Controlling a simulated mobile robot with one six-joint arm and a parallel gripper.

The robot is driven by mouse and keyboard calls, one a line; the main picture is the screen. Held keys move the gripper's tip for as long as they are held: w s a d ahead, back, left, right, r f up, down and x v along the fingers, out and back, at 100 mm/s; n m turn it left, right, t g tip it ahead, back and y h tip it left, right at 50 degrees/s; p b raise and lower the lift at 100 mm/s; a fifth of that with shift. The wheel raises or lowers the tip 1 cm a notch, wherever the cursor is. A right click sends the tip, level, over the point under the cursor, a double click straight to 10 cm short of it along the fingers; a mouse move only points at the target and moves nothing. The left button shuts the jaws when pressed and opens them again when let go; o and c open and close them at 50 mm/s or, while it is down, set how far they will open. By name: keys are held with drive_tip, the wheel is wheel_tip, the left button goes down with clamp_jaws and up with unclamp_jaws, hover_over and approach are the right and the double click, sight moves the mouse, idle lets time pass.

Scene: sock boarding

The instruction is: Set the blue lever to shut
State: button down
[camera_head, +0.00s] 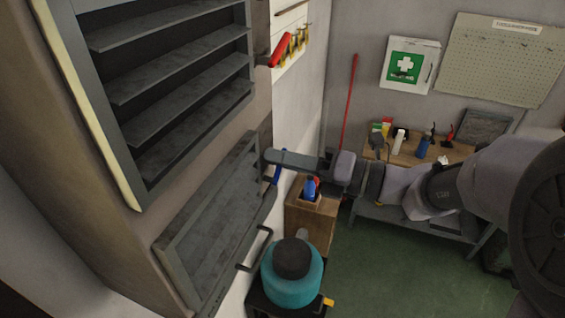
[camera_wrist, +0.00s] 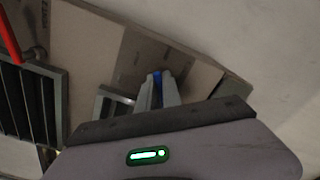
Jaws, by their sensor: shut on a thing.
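The blue lever (camera_head: 277,175) shows as a short blue strip at the right edge of the lower grey panel, just below my fingers in the head view. My gripper (camera_head: 272,158) reaches in from the right and its fingers are closed at the lever. In the wrist view, the blue lever (camera_wrist: 157,78) shows between the tips of my gripper (camera_wrist: 158,88), which is shut on it. My fingers hide part of the lever, so its exact angle is hard to tell.
A slatted grey unit (camera_head: 180,75) and a red handle (camera_head: 281,50) are above left. A teal container (camera_head: 291,275) stands below my gripper. A wooden box (camera_head: 311,222) holds a blue bottle. A workbench (camera_head: 405,153) stands behind my arm. Green floor (camera_head: 415,275) is clear at lower right.

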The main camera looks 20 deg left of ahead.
drive_tip(key=n+b, duration=0.1)
drive_tip(key=s+n+b, duration=0.1)
drive_tip(key=n, duration=0.1)
drive_tip(key=shift+r+n, duration=0.3)
drive_tip(key=shift+r, duration=0.1)
drive_tip(key=shift+s+a+r+n+b, duration=0.1)
drive_tip(key=shift+s+r+n+b, duration=0.15)
drive_tip(key=shift+n+b, duration=0.65)
drive_tip(key=shift+s+r+n+b, duration=0.15)
drive_tip(key=shift+s+n+b, duration=0.15)
drive_tip(key=shift+n+b, duration=0.55)
drive_tip(key=shift+s+n, duration=0.1)
drive_tip(key=shift+n, duration=0.25)
drive_tip(key=c, duration=1.5)
unclamp_jaws()
